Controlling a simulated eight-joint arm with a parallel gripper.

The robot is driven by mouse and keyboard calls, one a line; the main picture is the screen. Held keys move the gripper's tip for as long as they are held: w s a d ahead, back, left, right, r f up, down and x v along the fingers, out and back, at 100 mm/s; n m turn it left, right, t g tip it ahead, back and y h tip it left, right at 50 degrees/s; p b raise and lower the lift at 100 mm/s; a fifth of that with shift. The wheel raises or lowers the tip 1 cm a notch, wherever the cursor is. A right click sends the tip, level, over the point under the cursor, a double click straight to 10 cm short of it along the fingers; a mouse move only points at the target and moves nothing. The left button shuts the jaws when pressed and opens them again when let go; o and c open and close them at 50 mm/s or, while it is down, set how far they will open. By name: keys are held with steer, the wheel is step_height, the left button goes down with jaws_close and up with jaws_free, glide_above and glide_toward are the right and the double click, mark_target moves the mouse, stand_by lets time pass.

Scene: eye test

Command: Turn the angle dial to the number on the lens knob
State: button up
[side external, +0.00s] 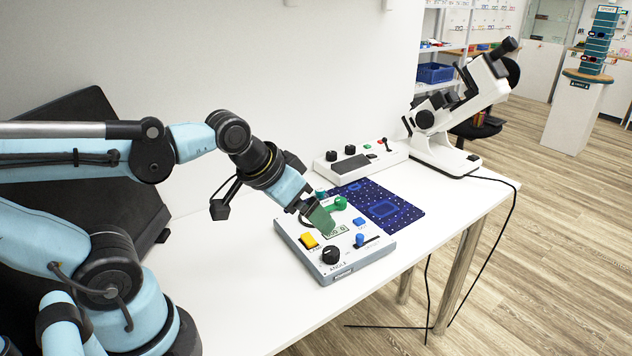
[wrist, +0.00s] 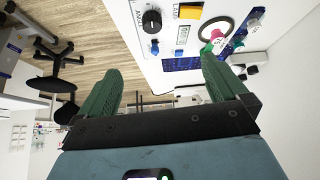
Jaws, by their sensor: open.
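The control box (side external: 290,232) lies on the white table, with its black angle dial (side external: 331,254) at the front edge above the word ANGLE. The dial also shows at the top of the wrist view (wrist: 152,20); its setting is too small to read. A small display (side external: 336,231) sits behind the dial; its digits are unclear. I cannot read a lens knob number. My gripper (side external: 320,222) is open and empty over the box, behind the dial.
A white controller (side external: 350,163) and a white microscope-like instrument (side external: 440,115) stand farther back. The front table area is clear.

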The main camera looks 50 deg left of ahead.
steer(key=shift+s+d+f+m, duration=0.2)
steer(key=shift+f+m, duration=0.05)
steer(key=shift+m, duration=0.05)
steer(key=shift+c, duration=2)
steer(key=shift+w+r+n, duration=0.15)
steer(key=shift+w+n, duration=0.1)
steer(key=shift+n, duration=0.35)
steer(key=shift+c, duration=1.3)
steer(key=shift+w+r+n+g, duration=0.3)
steer(key=shift+n+g, duration=0.2)
steer(key=shift+n, duration=0.3)
steer(key=shift+c, duration=0.4)
steer(key=n+g, duration=0.6)
steer(key=n, duration=0.6)
glide_above(331, 250)
step_height(331, 250, down, 12)
steer(key=shift+r, duration=0.2)
steer(key=c, duration=1)
